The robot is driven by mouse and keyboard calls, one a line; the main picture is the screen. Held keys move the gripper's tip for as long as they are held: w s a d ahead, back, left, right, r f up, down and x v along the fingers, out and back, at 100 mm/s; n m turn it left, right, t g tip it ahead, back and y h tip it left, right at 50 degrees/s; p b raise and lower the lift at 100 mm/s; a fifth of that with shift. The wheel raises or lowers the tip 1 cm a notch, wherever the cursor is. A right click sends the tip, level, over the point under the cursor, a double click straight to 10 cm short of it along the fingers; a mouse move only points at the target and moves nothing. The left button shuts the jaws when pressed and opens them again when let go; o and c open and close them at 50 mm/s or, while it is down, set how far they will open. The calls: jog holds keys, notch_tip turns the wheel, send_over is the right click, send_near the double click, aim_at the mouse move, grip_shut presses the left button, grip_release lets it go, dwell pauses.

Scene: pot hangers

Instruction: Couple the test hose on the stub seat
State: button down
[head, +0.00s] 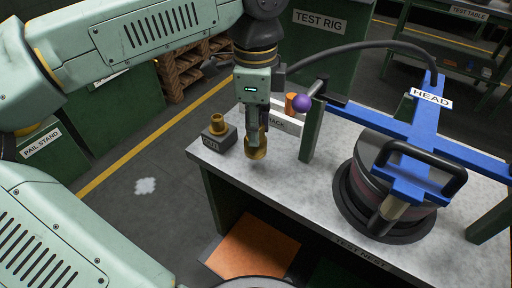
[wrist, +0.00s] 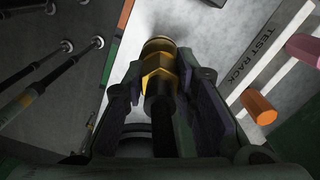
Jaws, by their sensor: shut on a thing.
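My gripper (head: 258,132) points down above the left end of the table. In the wrist view its fingers (wrist: 160,88) are closed around a brass hex coupling (wrist: 158,66) with a black hose end behind it. The same brass coupling (head: 256,152) shows below the fingers in the head view. The dark hose (head: 372,46) arcs from beside my gripper to the blue frame at right. A grey block with an upright brass stub (head: 217,121), probably the stub seat, is left of the coupling and apart from it. Its small front label is hard to read.
The test rack (head: 285,124) stands just right of my gripper, with orange and purple pieces and a green post (head: 312,130). A blue frame marked HEAD (head: 425,120) sits over a round dark pot (head: 365,190). The table's (head: 235,170) front left corner is bare.

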jog(key=shift+r+p, duration=0.75)
jog(key=shift+r, duration=0.65)
